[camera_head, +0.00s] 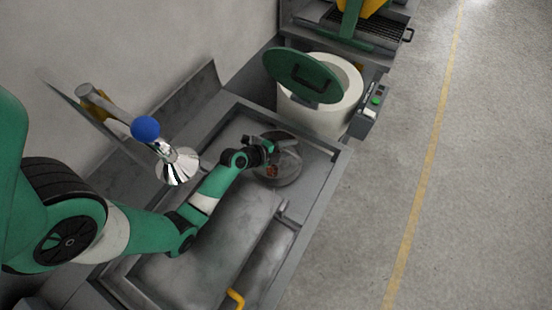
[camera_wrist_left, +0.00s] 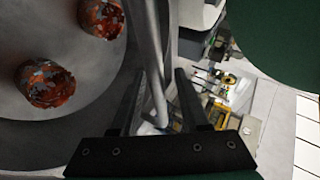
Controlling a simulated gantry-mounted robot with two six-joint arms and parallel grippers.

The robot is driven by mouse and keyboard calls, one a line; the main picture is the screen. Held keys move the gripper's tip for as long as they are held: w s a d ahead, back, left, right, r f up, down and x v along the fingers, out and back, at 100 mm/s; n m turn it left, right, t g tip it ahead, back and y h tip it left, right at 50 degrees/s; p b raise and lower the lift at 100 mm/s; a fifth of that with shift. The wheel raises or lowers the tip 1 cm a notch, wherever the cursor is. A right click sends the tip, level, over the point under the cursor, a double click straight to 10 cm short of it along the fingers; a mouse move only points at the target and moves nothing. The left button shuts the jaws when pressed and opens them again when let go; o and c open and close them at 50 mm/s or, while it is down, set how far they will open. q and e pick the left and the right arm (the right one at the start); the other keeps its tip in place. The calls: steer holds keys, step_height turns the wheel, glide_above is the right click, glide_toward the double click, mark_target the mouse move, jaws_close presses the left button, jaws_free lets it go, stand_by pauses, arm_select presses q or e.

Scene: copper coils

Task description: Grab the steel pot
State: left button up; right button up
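The steel pot (camera_head: 287,172) is a round grey vessel on the tray-like bench in the head view, with reddish pieces inside. In the left wrist view the pot (camera_wrist_left: 70,115) fills the left side, with two copper-red coils (camera_wrist_left: 46,84) on its floor. My left gripper (camera_head: 270,150) is at the pot's far left rim. In the left wrist view the left gripper's (camera_wrist_left: 160,75) dark fingers stand apart, with a grey bar of the pot's rim or handle between them. Contact with the bar cannot be made out. My right gripper is not in view.
A white round furnace (camera_head: 315,110) with a raised green lid (camera_head: 303,75) stands behind the pot. A control box (camera_head: 371,108) is on its right. A shiny cone with a blue ball (camera_head: 145,129) is left of my arm. The floor at right is clear.

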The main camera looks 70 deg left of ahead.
arm_select(q)
jaws_close()
stand_by(1.2)
